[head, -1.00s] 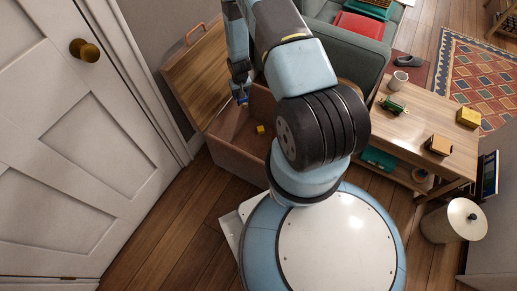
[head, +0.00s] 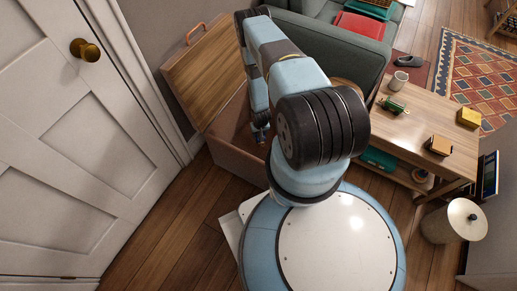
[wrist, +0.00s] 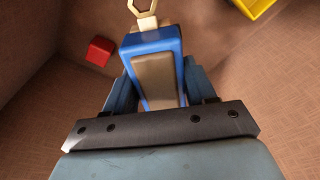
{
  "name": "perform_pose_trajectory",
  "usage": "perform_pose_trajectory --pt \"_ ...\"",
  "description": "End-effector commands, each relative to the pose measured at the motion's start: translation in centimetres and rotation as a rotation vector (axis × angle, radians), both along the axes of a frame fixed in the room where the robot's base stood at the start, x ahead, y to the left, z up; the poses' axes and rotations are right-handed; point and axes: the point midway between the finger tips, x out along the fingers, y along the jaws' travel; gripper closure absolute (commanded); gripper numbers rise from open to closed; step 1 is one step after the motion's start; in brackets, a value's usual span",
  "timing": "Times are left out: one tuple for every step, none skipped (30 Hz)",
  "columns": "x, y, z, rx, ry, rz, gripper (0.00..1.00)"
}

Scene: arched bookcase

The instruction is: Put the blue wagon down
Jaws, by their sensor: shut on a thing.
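The blue wagon (wrist: 150,75) shows in the wrist view, a blue frame with a brown inside and a pale loop at its far end. My gripper (wrist: 154,85) is shut on it, one finger on each side. In the head view my gripper (head: 260,135) is down inside the open wooden chest (head: 232,163); the wagon cannot be made out there. Below the wagon is the chest's brown interior. I cannot tell whether the wagon touches the floor of the chest.
In the wrist view a red block (wrist: 100,51) lies left of the wagon and a yellow thing (wrist: 254,6) lies at the upper right. The chest's lid (head: 215,70) stands open. A white door (head: 75,150) is at the left, a low wooden table (head: 420,125) at the right.

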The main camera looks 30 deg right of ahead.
Motion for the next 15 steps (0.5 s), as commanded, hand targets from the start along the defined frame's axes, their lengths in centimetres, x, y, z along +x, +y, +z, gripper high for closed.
perform_pose_trajectory --pt "-0.5 -0.1 -0.7 0.0 0.001 -0.002 0.83" --pt "-0.8 -0.1 -1.0 0.001 0.002 -0.003 0.83" --pt "-1.0 -0.1 -1.3 0.001 0.002 -0.004 0.83" --pt "-1.1 -0.2 -1.4 0.001 0.001 -0.005 0.83" --pt "-1.2 -0.2 -1.6 0.001 0.001 -0.006 0.83" --pt "-1.3 -0.2 -1.9 0.001 0.0 -0.006 0.83" --pt "-1.4 -0.2 -2.1 0.002 0.0 -0.006 0.83" --pt "-1.5 -0.2 -2.4 0.002 0.001 -0.007 0.83" --pt "-1.5 -0.2 -3.0 0.002 0.002 -0.007 0.83" --pt "-1.5 -0.2 -3.4 0.002 0.001 -0.007 0.83" --pt "-1.5 -0.2 -3.8 0.002 0.001 -0.007 0.83" --pt "-1.5 -0.2 -4.5 0.002 0.001 -0.007 0.83" --pt "-1.5 -0.2 -4.9 0.002 0.0 -0.007 0.83" --pt "-1.5 -0.2 -5.4 0.002 0.0 -0.007 0.83" --pt "-1.5 -0.2 -6.0 0.002 0.001 -0.007 0.83"
